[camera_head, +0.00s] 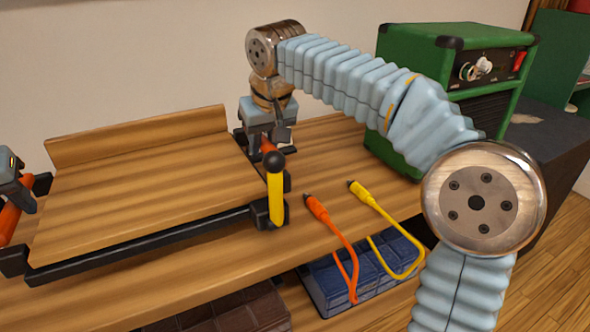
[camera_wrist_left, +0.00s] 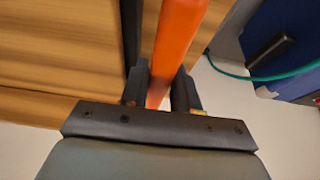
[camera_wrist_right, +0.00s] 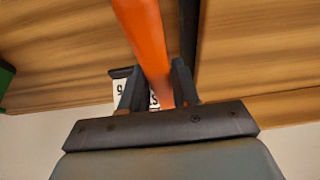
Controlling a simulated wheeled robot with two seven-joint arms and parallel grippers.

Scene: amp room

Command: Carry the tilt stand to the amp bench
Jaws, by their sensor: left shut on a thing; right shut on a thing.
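The tilt stand (camera_head: 150,170) is a wooden board with a back ledge, a black frame, orange side handles and a yellow lever (camera_head: 275,195) with a black knob. It is over a wooden bench top (camera_head: 200,275) in the head view; I cannot tell whether it touches. My left gripper (camera_head: 20,190), partly cut off at the left edge, is shut on the left orange handle (camera_wrist_left: 178,45). My right gripper (camera_head: 266,135) is shut on the right orange handle (camera_wrist_right: 143,40), partly hidden behind the frame and knob.
A green amp (camera_head: 398,50) stands at the right, partly hidden by my right arm. An orange cable (camera_head: 340,240) and a yellow cable (camera_head: 388,225) lie right of the stand and hang over the front edge. Blue (camera_head: 350,275) and brown boxes (camera_head: 240,310) are below.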

